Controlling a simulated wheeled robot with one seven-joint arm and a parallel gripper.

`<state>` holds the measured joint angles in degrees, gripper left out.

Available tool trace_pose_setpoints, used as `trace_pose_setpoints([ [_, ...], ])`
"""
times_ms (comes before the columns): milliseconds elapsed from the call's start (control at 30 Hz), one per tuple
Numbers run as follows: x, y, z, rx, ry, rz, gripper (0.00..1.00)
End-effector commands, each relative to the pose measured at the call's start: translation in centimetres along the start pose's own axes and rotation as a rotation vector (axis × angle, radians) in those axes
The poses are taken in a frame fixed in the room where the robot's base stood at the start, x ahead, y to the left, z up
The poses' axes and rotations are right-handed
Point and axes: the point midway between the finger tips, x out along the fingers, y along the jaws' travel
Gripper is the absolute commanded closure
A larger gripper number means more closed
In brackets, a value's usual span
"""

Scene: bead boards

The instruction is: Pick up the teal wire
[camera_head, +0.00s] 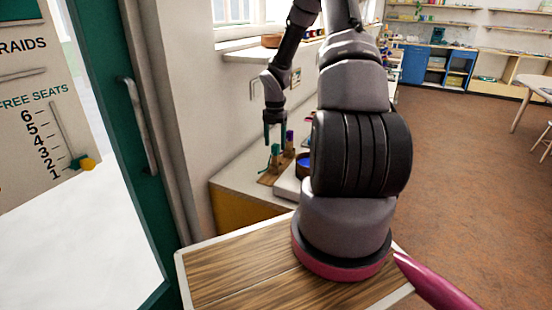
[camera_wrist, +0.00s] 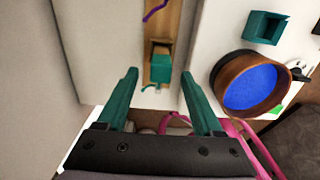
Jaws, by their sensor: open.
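A small piece of teal wire (camera_wrist: 149,88) shows in the wrist view, curving out to the left below a teal block (camera_wrist: 160,65). The block sits on a narrow wooden board (camera_wrist: 158,42); most of the wire is hidden or too small to trace. A purple wire (camera_wrist: 155,10) lies farther up the same board. My gripper (camera_wrist: 159,76) is open with teal fingers, one on each side of the teal block in the picture, with nothing between them that I can see held. In the head view my gripper (camera_head: 274,135) hangs just above the teal block (camera_head: 275,151).
A round brown bowl with a blue inside (camera_wrist: 250,87) and a teal open box (camera_wrist: 265,27) stand right of the board. The pale counter (camera_head: 238,177) meets a wall on the left. A pink curved object (camera_wrist: 177,122) shows below the counter edge.

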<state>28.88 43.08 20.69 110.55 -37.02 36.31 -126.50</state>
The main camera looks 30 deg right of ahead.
Motion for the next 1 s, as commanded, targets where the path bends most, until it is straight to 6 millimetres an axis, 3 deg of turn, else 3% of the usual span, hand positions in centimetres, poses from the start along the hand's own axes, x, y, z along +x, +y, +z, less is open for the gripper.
trace_pose_setpoints([
  [367, 3.4, 0.0, 0.1, -0.002, 0.001, 0.000, 0.32],
  [633, 7.1, 0.0, 0.0, -0.003, 0.002, -0.001, 0.32],
  [867, 7.4, 0.0, 0.1, -0.001, 0.000, 0.000, 0.32],
  [1000, 7.3, 0.0, 0.1, -0.001, 0.000, 0.000, 0.82],
])
